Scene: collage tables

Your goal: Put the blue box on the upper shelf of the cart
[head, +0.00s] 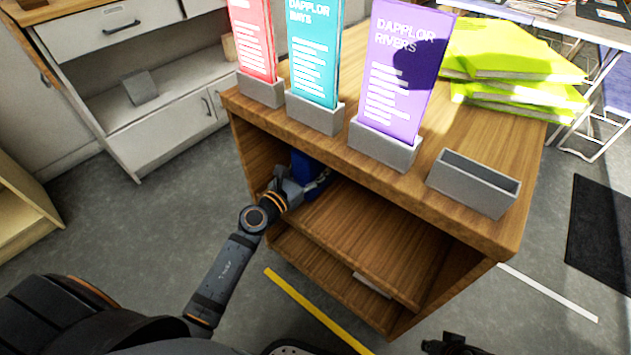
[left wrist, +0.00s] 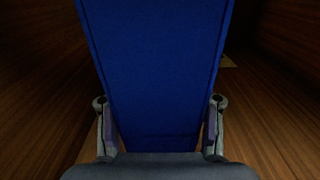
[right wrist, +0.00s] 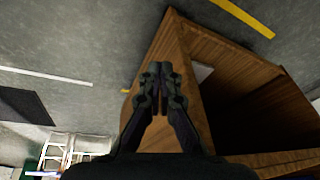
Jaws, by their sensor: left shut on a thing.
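The blue box (head: 301,162) is partly inside the upper opening of the wooden cart (head: 520,205), at its left side. My left gripper (head: 312,187) is shut on it. In the left wrist view the blue box (left wrist: 155,65) stands tall between the two fingers (left wrist: 160,125), with wood surfaces around it. The upper shelf (head: 375,235) is bare to the right of the box. I cannot tell whether the box touches the shelf. My right gripper (right wrist: 160,80) is shut and empty, low in front of the cart; it also shows at the bottom of the head view (head: 450,345).
The cart top holds brochure holders with red (head: 252,40), teal (head: 314,50) and purple (head: 400,70) leaflets, an empty grey holder (head: 473,183) and lime-green folders (head: 515,70). A pale item (head: 372,284) lies on the lower shelf. A white cabinet (head: 130,90) stands behind left.

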